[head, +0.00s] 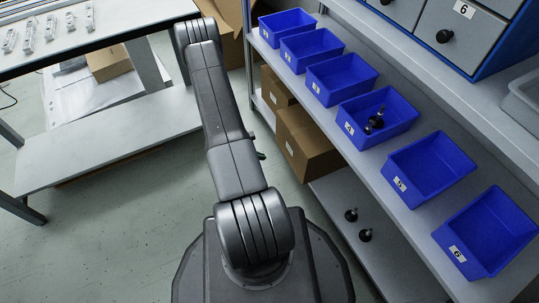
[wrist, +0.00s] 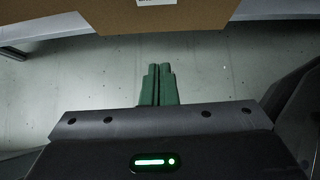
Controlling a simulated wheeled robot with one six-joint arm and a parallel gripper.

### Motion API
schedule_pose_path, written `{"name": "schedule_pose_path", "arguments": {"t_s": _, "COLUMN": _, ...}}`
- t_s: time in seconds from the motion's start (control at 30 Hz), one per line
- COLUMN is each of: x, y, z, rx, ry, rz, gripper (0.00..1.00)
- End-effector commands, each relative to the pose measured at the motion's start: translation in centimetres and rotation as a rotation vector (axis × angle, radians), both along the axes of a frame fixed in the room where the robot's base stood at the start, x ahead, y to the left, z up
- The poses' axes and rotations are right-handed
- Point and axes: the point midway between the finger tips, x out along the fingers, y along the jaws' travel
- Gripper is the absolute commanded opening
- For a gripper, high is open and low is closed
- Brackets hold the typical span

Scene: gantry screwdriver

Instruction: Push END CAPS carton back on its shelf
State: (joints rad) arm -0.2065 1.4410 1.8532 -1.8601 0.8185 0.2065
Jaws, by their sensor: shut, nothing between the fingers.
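In the wrist view a brown carton (wrist: 200,18) spans the top of the picture. A white label (wrist: 157,2) on it is cut off by the top edge, and its words cannot be read. My gripper (wrist: 158,68) has its green fingers together with nothing between them, pointing toward the carton. The fingertips appear apart from it, with floor between. Which carton is END CAPS cannot be read.
Two other cartons (head: 306,146) (head: 272,90) stand on the lower shelf (head: 378,250) at right, with loose black knobs (head: 365,235) nearer. Blue numbered bins (head: 430,168) line the shelf above. A workbench (head: 110,20) stands at left. Grey floor (head: 110,230) is clear between.

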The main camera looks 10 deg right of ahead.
Motion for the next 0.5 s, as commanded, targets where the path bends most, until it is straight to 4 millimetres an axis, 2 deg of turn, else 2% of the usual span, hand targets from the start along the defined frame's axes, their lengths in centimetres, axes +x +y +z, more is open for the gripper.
{"name": "schedule_pose_path", "arguments": {"t_s": 0.4, "x": 1.9, "y": -5.8, "z": -6.4, "rx": 0.000, "ry": -0.001, "rz": -0.008, "gripper": 0.00}}
{"name": "schedule_pose_path", "arguments": {"t_s": 0.47, "x": 2.3, "y": -6.6, "z": -7.0, "rx": 0.001, "ry": -0.002, "rz": -0.008, "gripper": 0.00}}
{"name": "schedule_pose_path", "arguments": {"t_s": 0.5, "x": 2.5, "y": -7.2, "z": -6.7, "rx": 0.000, "ry": -0.003, "rz": -0.008, "gripper": 0.00}}
